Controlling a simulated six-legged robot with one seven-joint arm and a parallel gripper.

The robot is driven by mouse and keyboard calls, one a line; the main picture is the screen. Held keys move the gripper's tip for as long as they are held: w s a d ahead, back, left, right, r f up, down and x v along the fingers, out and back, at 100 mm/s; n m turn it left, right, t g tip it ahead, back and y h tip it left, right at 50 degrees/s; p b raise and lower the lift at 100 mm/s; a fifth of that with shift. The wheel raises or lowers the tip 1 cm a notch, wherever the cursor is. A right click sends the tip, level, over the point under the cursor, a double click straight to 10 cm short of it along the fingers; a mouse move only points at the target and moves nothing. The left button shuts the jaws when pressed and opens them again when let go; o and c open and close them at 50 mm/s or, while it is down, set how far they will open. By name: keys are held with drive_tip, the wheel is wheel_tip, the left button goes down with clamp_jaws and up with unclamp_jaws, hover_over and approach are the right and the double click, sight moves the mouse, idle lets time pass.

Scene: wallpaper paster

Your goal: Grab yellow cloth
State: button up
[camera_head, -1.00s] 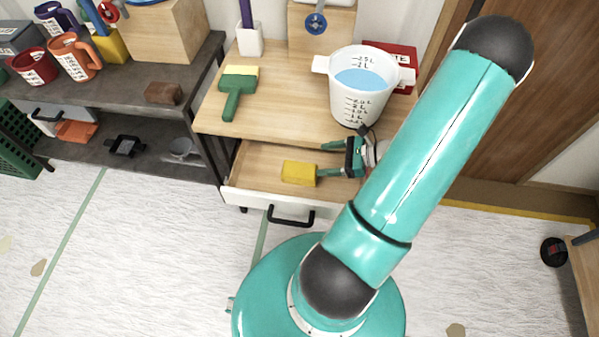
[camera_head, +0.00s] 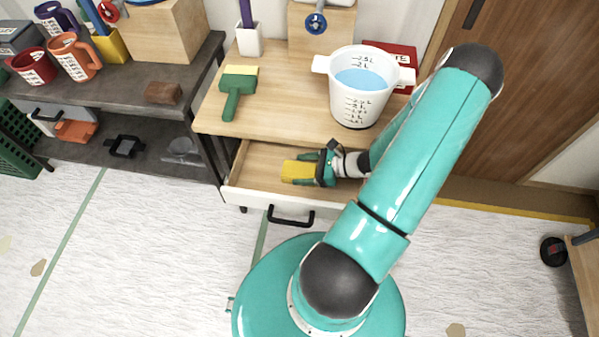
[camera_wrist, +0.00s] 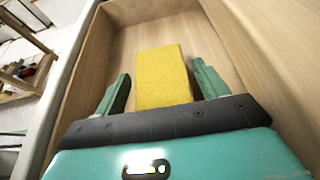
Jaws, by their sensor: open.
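The yellow cloth (camera_head: 296,171) is a block-like yellow piece in the open drawer (camera_head: 258,163). In the wrist view the yellow cloth (camera_wrist: 163,72) lies between my two green fingers, with a gap on each side. My gripper (camera_head: 308,168) is inside the drawer, pointing left along it, with its fingers alongside the cloth's right part. In the wrist view my gripper (camera_wrist: 160,85) is open and holds nothing. The cloth's near end is hidden by the gripper's palm.
The drawer's front wall has a black handle (camera_head: 291,216). On the tabletop above are a green brush (camera_head: 236,95) and a white bucket with blue water (camera_head: 359,90). A dark shelf (camera_head: 130,85) with cups stands at left. The floor in front is mostly clear.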

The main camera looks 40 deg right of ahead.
drive_tip(key=shift+c, duration=0.2)
drive_tip(key=c, duration=0.7)
drive_tip(key=shift+r, duration=0.1)
